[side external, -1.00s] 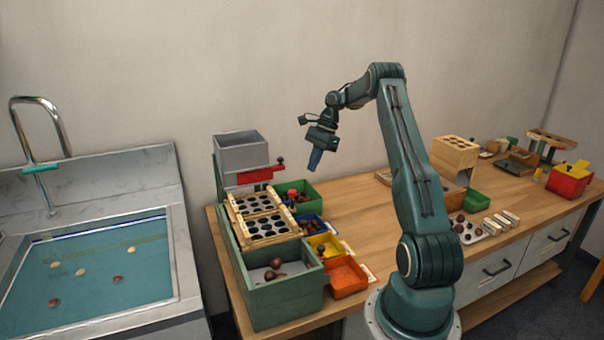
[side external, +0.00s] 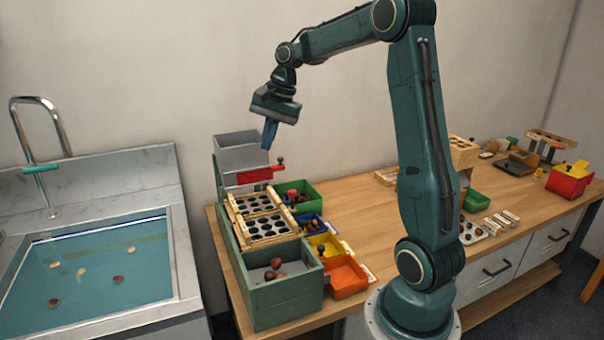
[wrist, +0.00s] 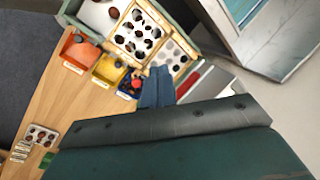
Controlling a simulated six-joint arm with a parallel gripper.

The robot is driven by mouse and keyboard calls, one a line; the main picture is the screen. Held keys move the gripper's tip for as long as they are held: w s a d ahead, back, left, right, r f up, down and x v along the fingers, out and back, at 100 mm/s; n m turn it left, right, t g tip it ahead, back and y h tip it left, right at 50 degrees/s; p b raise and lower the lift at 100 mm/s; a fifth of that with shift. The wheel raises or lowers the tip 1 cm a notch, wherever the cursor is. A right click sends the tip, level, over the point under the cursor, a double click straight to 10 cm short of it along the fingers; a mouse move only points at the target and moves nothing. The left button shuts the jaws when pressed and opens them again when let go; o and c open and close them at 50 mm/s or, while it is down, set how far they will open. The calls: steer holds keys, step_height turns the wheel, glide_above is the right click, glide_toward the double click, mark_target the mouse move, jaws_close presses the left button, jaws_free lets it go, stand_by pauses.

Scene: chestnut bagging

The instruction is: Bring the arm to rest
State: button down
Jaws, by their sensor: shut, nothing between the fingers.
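My gripper (side external: 268,136) is shut and empty. It hangs in the air above the back of the green sorting station, near the grey hopper (side external: 240,155), with its blue fingers pointing down. In the wrist view my shut fingers (wrist: 157,88) show over the station's back part. My arm is raised and reaches to the left from its base. The slotted wooden sorting frame (side external: 262,214) lies below the gripper, apart from it.
Green (side external: 303,190), blue, yellow and orange (side external: 347,277) bins line the station's right side. A red lever piece (side external: 255,175) is beside the hopper. A sink (side external: 100,265) with several chestnuts stands left. The bench middle (side external: 360,210) is clear.

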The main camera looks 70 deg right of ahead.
steer(key=s+a+r+n+t+h, duration=0.15)
steer(key=s+a+n, duration=0.25)
steer(key=a, duration=0.4)
steer(key=s+a+r+n, duration=0.3)
steer(key=s+a+n, duration=0.15)
steer(key=a, duration=0.35)
steer(key=s+a+f+n, duration=0.1)
steer(key=s+a+n, duration=0.1)
steer(key=s, duration=0.4)
steer(key=s+a+f+n+t, duration=0.1)
steer(key=s+a+f+n, duration=0.1)
steer(key=s+n, duration=0.3)
steer(key=shift+s+a, duration=0.5)
steer(key=shift+s, duration=0.35)
steer(key=shift+w, duration=0.1)
